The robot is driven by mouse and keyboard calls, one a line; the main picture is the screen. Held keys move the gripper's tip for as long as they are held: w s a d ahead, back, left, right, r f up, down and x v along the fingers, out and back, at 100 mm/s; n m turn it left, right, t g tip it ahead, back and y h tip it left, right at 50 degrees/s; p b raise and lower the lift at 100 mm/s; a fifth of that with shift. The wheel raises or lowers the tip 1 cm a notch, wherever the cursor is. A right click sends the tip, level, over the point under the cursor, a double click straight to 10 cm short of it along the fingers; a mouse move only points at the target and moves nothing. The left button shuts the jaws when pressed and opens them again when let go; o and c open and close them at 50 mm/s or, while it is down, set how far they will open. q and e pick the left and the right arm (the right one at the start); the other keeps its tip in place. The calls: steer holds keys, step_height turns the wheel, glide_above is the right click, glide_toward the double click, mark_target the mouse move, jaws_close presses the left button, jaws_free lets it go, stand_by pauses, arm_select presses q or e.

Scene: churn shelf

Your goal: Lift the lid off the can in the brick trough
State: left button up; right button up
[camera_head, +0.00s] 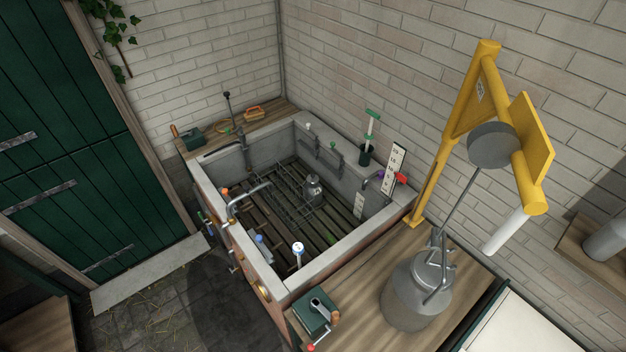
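The brick trough (275,278) has a pale stone rim and a dark slatted floor. A small grey metal can (314,194) stands upright inside it, towards the back right of the floor. Its lid (312,180) appears to sit on the top, though the can is too small in view to make out the seam or handle. Neither of my grippers shows in this view, so nothing is seen touching the can.
A yellow hoist (431,165) rises at the trough's right corner. A large grey can (415,296) stands on the wooden counter (470,272) beneath it. A green box (314,313) lies in front.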

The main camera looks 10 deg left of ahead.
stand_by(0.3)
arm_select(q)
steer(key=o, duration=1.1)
